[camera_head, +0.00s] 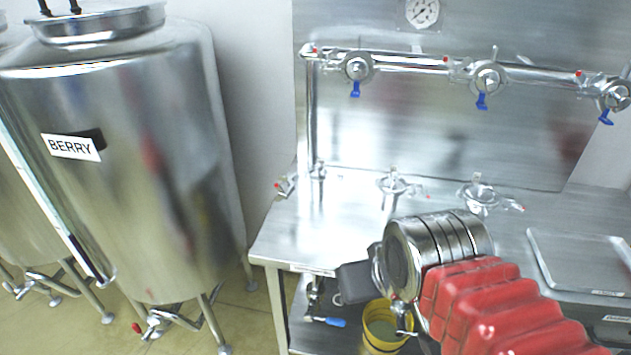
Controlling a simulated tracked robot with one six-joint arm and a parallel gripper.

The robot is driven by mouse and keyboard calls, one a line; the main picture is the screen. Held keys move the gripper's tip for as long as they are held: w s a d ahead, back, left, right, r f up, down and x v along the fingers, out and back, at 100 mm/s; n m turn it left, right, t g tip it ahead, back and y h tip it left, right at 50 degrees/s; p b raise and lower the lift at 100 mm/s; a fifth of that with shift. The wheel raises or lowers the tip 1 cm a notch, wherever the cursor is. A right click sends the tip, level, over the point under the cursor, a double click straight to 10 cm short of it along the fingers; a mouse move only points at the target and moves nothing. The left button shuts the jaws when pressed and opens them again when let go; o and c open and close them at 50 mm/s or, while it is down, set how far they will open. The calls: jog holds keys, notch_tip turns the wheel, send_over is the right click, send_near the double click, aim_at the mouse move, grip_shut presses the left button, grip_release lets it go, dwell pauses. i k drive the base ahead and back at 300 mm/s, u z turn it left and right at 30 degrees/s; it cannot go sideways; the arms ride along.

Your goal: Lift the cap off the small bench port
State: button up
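Several steel fittings stand in a row on the steel bench (345,210). The leftmost fitting (317,171) looks smallest and seems to be the small bench port; at this size I cannot make out its cap clearly. A middle fitting (393,184) and a larger right fitting (480,195) have clamp handles. My arm, in a red sleeve, comes in from the lower right. My gripper (358,283) seems to be the dark grey block at its end, by the bench's front edge, apart from and nearer than the small fitting. Its fingers cannot be told apart.
A clamp (285,187) lies at the bench's left edge. A pipe (420,65) with blue-handled valves runs above the bench. A steel tray (580,262) lies at right. A yellow bucket (383,325) stands below. A tank labelled BERRY (130,200) stands left.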

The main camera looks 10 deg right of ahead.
aim_at(317, 175)
jog(key=u, duration=0.55)
jog(key=k, duration=1.2)
jog(key=u, duration=0.7)
jog(key=i, duration=1.45)
jog(key=z, duration=0.45)
jog(key=i, duration=0.6)
jog(key=z, duration=0.4)
